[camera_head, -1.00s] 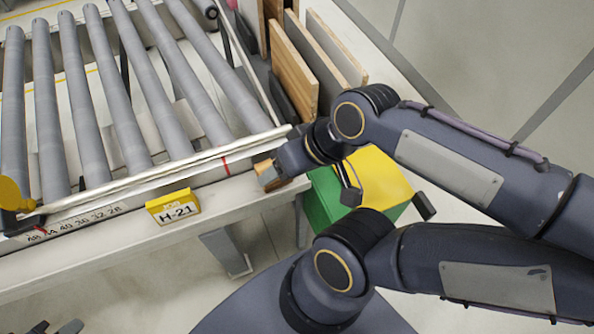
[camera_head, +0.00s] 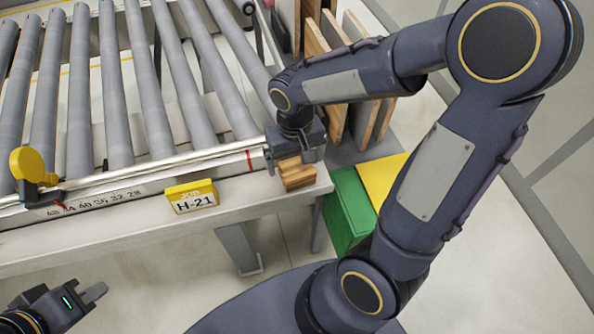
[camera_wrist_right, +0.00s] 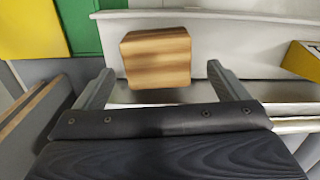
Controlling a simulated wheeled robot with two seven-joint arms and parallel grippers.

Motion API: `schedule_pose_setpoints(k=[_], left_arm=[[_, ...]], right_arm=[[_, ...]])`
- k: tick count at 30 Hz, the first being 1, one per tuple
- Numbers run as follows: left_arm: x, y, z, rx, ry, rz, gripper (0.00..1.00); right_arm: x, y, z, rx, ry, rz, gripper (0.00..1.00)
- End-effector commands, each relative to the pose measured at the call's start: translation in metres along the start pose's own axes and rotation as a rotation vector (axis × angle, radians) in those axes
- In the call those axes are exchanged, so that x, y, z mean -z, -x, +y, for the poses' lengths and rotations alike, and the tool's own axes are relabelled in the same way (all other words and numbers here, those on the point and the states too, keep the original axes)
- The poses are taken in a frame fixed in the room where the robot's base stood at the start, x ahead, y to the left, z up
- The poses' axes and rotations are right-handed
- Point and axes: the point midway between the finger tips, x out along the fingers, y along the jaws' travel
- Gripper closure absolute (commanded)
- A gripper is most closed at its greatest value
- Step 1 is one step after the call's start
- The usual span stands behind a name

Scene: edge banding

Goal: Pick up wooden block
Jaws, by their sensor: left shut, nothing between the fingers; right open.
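The wooden block (camera_head: 296,173) sits on the table's front ledge, just right of the roller conveyor's end. It also shows in the right wrist view (camera_wrist_right: 156,58), light brown with a striped grain. My right gripper (camera_head: 288,165) is over the ledge at the block. In the right wrist view its two fingers (camera_wrist_right: 156,84) are apart, with the block in line with the space between them, mostly beyond the tips. Whether they touch it cannot be told. My left gripper (camera_head: 95,292) is shut and empty at the lower left, away from the table.
A roller conveyor (camera_head: 115,90) fills the upper left, with a yellow H-21 label (camera_head: 192,197) on its front edge. Wooden boards (camera_head: 362,118) stand behind my right arm.

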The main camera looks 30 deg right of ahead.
Motion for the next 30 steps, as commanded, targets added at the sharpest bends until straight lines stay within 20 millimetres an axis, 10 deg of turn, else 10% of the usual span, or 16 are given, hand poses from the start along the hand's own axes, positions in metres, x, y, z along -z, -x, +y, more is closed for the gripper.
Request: schedule_pose_setpoints(k=[16,30], left_arm=[[0.001,0.002,0.001,0.0,0.0,0.0,1.0],[0.001,0.002,0.001,0.0,0.0,0.0,1.0]], right_arm=[[-0.003,-0.041,0.003,0.001,0.0,0.001,0.06],[-0.003,-0.04,0.002,0.001,0.001,0.001,0.58]])
